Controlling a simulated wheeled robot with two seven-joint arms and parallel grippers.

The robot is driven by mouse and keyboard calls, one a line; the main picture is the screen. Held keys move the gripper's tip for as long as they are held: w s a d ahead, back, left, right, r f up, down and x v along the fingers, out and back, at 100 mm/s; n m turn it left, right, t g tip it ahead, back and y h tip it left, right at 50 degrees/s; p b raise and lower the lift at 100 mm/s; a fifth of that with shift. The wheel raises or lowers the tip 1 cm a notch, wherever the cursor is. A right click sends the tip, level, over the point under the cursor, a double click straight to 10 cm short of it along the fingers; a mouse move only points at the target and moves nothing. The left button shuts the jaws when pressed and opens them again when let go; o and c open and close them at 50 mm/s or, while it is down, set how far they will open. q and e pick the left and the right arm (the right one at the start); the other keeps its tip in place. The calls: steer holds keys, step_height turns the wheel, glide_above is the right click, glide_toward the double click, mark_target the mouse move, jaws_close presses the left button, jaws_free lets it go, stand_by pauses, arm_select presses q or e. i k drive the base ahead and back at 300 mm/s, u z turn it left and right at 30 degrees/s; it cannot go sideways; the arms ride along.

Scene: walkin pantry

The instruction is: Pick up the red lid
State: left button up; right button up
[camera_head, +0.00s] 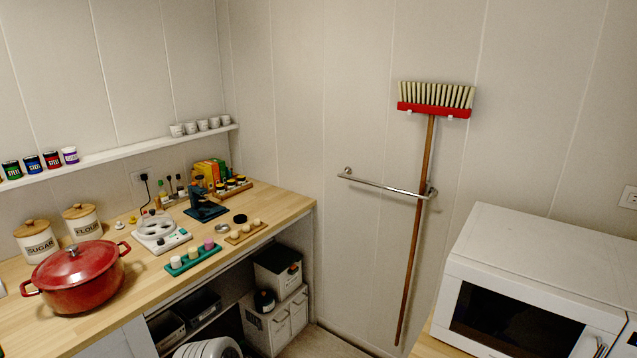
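The red lid (75,259) sits on the red pot (84,294) at the left end of the wooden counter. It is domed, with a silver knob on top. The pot has a red loop handle on each side. Neither of my grippers shows in the head view.
Sugar and flour canisters (37,242) stand behind the pot. A white appliance (160,232) and a green tray (192,260) stand to its right on the counter (286,208). A white microwave (545,275) is at the right. A broom (418,200) hangs on the wall.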

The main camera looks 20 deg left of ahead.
mark_target(73, 265)
steer(key=u, duration=0.95)
steer(key=i, duration=1.15)
steer(key=u, duration=1.2)
